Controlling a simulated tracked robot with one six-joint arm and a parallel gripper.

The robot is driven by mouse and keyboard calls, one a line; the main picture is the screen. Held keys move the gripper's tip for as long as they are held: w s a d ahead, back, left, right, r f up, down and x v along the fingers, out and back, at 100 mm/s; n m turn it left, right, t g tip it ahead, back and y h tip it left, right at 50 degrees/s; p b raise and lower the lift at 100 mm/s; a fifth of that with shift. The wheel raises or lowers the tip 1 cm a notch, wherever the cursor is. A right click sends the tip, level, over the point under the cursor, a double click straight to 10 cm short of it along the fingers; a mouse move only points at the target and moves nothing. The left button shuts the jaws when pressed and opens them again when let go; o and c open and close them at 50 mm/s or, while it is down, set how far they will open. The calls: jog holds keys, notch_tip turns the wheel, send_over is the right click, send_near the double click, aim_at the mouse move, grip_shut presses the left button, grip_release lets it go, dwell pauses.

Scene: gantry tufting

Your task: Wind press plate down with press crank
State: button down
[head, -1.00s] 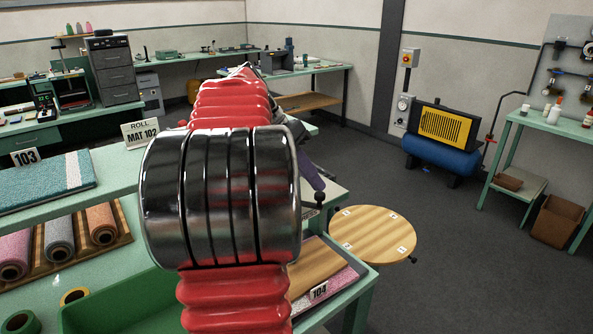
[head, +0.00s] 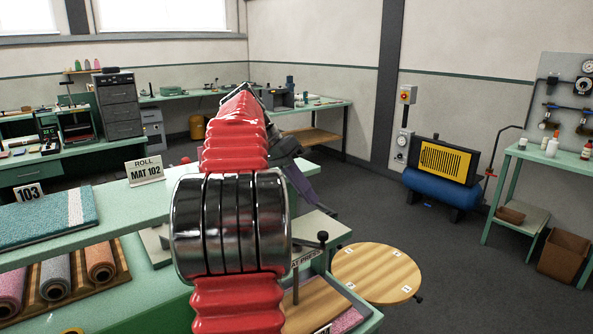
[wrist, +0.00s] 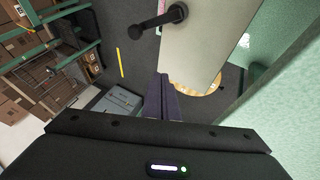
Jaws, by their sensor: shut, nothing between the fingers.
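The press crank (head: 323,238) is a dark handle with a round knob on top of the mat press, right of my arm in the head view. In the wrist view the black crank (wrist: 158,24) lies on the pale press top (wrist: 205,45). A tan board (head: 318,302), which looks like the press plate, is under the press above a pink mat (head: 350,319); my arm hides part of it. My gripper (wrist: 163,80) has purple fingers, shut and empty, apart from the crank in the picture. It also shows behind my red arm in the head view (head: 304,190).
A blue compressor (head: 440,188) stands by the wall. Floor between is clear.

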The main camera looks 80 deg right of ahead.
jog(key=w+d+r, duration=0.1)
jog(key=w+r, duration=0.2)
jog(key=r, duration=0.2)
jog(key=shift+d, duration=0.35)
dwell(0.3)
jog(key=s+a+r+t, duration=0.2)
jog(key=s+a+r, duration=0.15)
jog(key=s, duration=0.25)
jog(key=s+a+r+t, duration=0.1)
jog(key=s+a+r, duration=0.1)
jog(key=s+a, duration=0.3)
jog(key=f+n+t, duration=0.1)
jog(key=w+d+f+n+t+h, duration=0.1)
jog(key=w+f+n+h, duration=0.1)
jog(key=shift+d+f+n+t, duration=0.4)
jog(key=shift+f, duration=0.15)
